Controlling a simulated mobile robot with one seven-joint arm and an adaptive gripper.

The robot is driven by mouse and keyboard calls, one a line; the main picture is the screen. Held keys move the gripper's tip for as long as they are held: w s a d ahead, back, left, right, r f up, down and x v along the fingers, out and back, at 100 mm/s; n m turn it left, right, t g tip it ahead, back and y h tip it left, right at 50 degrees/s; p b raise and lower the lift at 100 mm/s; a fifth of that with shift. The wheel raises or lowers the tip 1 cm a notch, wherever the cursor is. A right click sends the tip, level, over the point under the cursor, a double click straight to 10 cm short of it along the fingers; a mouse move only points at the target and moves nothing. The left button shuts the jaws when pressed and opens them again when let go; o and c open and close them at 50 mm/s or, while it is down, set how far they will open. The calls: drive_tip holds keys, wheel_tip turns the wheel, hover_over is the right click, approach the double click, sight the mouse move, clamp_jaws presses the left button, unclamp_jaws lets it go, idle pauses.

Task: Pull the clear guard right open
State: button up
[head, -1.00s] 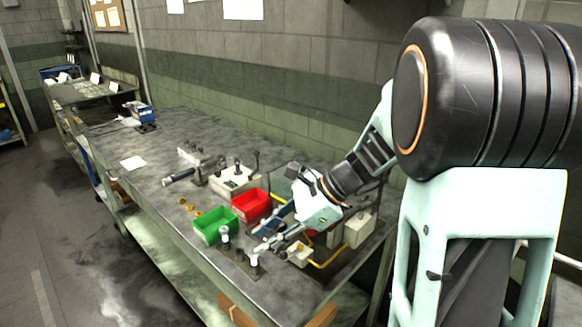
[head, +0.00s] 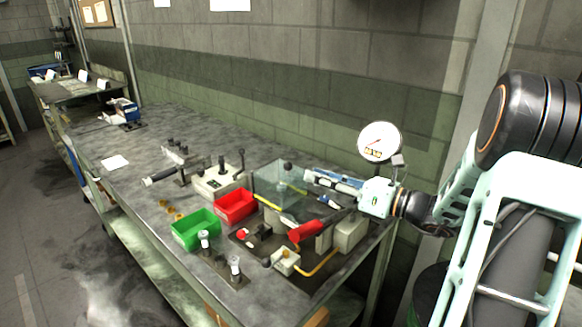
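The clear guard (head: 268,180) is a see-through panel with a yellow strip near it. It stands over the machine on the bench, behind the red bin. A small dark knob (head: 288,166) shows at its upper edge. My gripper (head: 314,184) is at the right of the guard, pointing left, with its fingers spread and nothing seen between them. The fingertips are close to the knob and panel, but I cannot tell whether they touch. The guard's right part is partly hidden behind my fingers.
A red bin (head: 236,205) and a green bin (head: 196,231) stand left of the machine. A round gauge (head: 380,141) rises behind my wrist.

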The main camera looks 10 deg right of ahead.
sight(288, 170)
drive_tip(key=x, duration=0.9)
drive_tip(key=shift+c, duration=0.5)
clamp_jaws()
